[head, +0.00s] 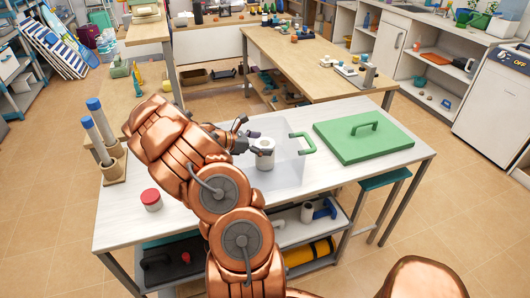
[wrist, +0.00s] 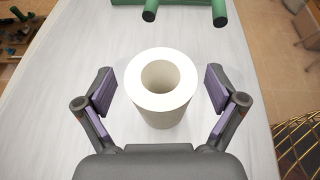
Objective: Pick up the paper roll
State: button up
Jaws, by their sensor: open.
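The white paper roll (head: 265,154) stands upright on the white table (head: 300,200). In the wrist view the paper roll (wrist: 161,104) is seen from above, with its hollow core showing. My gripper (wrist: 161,92) is open, with one purple-padded finger on each side of the roll and a visible gap between each finger and the paper. In the head view my gripper (head: 252,142) is at the roll, coming from the left; my arm hides part of the table.
The front right of the table is clear.

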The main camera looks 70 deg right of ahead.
jog(key=shift+s+d+f, duration=0.2)
jog(key=shift+s+d, duration=0.1)
jog(key=shift+s, duration=0.05)
jog(key=shift+c, duration=0.2)
jog(key=c, duration=1.3)
jog(key=shift+o, duration=0.2)
jog(key=shift+r, duration=0.15)
